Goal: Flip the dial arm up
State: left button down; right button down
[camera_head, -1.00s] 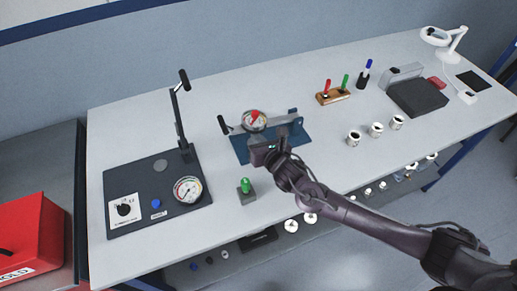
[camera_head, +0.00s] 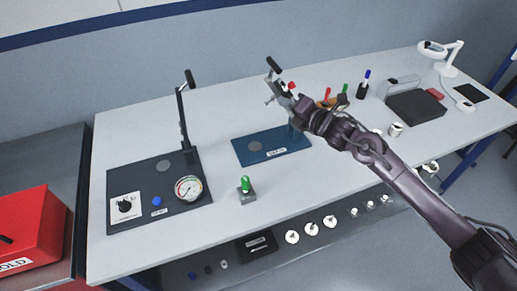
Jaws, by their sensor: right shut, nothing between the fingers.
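The dial arm (camera_head: 274,68) on the blue base plate (camera_head: 285,140) now stands raised, its black handle at the top. Its dial is mostly hidden behind my right gripper; a small bit of red shows there. The plate below is bare, with a grey round pad (camera_head: 255,146) and a label in view. My right gripper (camera_head: 282,97) is shut with nothing held, close against the raised arm; whether it touches cannot be told. My left gripper is out of view.
A dark base (camera_head: 130,180) at the left carries another upright arm (camera_head: 183,115) and a gauge (camera_head: 188,188). A green-topped block (camera_head: 247,192) stands in front of the blue plate. Cups (camera_head: 396,129) and pens sit to the right, partly behind my arm.

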jog(key=w+d+r+m+t+y+b, duration=0.1)
jog(key=w+d+m+y+b, duration=0.1)
jog(key=d+m+b, duration=0.4)
jog(key=w+d, duration=0.1)
jog(key=d, duration=0.2)
jog(key=shift+d+r+m+t, duration=0.2)
jog(key=shift+r+m+t, duration=0.1)
jog(key=shift+r, duration=0.05)
jog(key=shift+w+d, duration=0.1)
